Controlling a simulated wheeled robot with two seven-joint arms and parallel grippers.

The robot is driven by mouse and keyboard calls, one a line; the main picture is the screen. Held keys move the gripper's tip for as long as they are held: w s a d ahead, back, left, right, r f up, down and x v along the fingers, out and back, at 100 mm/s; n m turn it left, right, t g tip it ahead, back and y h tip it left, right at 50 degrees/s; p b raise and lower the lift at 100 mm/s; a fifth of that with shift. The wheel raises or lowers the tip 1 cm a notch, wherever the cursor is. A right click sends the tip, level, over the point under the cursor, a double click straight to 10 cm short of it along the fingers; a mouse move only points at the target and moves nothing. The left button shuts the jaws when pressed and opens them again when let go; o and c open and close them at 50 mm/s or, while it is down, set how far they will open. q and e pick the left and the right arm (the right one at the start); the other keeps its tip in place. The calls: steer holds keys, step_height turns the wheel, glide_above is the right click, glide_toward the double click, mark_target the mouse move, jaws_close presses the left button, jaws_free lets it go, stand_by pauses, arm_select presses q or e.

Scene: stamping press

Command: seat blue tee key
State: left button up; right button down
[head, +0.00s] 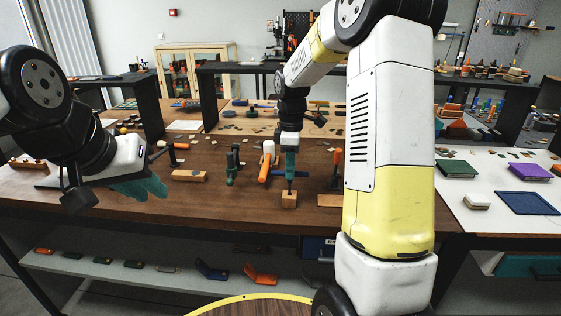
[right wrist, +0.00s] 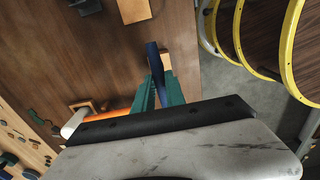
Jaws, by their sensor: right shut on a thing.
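My right gripper (head: 291,165) points down over the table, its teal fingers shut on the blue tee key (right wrist: 153,58). In the head view only a thin dark shaft shows below the fingers, just over or at a small wooden block (head: 289,200). The block also shows in the right wrist view (right wrist: 166,60), partly behind the key. I cannot tell whether the key's tip is inside the block. My left gripper (head: 142,189) hangs low at the table's left front, apart from these things; its finger gap is unclear.
An orange-handled mallet (head: 267,162) and a green tool (head: 232,167) stand left of my right gripper. An orange-brown block (head: 189,175) lies further left. My right arm hides much of the right side. A shelf (head: 130,277) with small coloured parts runs below the table.

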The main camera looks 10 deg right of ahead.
steer(key=shift+f, duration=0.55)
steer(key=c, duration=1.3)
jaws_free()
step_height(320, 180, up, 7)
steer(key=shift+f, duration=0.1)
steer(key=shift+r, duration=0.5)
